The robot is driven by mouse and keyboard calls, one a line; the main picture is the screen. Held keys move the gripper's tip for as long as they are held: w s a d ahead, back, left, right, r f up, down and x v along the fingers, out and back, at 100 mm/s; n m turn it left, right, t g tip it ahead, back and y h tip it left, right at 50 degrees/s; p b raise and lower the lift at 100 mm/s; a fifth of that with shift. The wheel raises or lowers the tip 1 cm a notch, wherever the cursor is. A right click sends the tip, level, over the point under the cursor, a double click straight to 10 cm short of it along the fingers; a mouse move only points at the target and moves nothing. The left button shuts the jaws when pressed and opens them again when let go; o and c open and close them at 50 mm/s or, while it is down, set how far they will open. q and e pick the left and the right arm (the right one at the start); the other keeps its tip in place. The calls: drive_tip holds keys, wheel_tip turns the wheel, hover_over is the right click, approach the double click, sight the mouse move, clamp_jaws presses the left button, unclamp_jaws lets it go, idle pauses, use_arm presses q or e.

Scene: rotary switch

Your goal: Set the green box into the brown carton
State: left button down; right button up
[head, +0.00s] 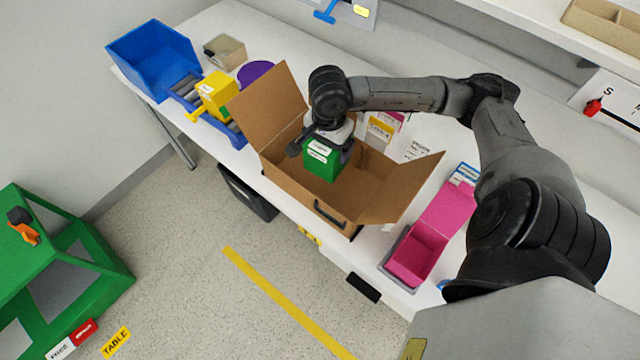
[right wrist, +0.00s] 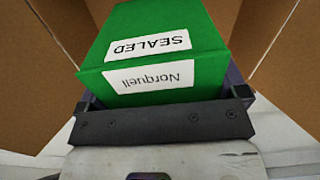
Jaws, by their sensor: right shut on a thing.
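The green box (head: 321,160) has white labels and is held by my right gripper (head: 322,150) in the head view. It is over the open brown carton (head: 375,190), whose flaps are spread. In the right wrist view the green box (right wrist: 155,50) fills the middle, its labels reading "SEALED" and "Norquell", between the jaws of my right gripper (right wrist: 165,110). Brown carton walls (right wrist: 262,35) show on both sides. Whether the box touches the carton floor I cannot tell. My left gripper is not in view.
The white table also holds a pink open box (head: 420,250) at right, a yellow box (head: 214,92), a blue bin (head: 150,55) and a purple round thing (head: 256,72) at left. Small cartons (head: 380,130) stand behind the brown carton. A green frame (head: 60,260) stands at lower left.

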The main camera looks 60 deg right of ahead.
drive_tip(key=shift+w+d+f+m+b, duration=0.15)
drive_tip(key=shift+d+f+m+b, duration=0.3)
drive_tip(key=shift+d+f, duration=0.2)
wheel_tip(320, 180, down, 6)
drive_tip(key=shift+r+b, duration=0.2)
drive_tip(key=shift+b, duration=0.3)
drive_tip(key=shift+d+f, duration=0.1)
drive_tip(key=shift+f, duration=2.1)
use_arm(q)
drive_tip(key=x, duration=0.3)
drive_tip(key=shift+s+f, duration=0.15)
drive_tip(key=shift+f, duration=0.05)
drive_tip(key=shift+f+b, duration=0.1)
drive_tip(key=shift+b, duration=0.25)
use_arm(e)
drive_tip(key=shift+w, duration=0.1)
drive_tip(key=shift+f, duration=0.15)
drive_tip(key=o, duration=0.8)
drive_tip(key=shift+c, duration=0.2)
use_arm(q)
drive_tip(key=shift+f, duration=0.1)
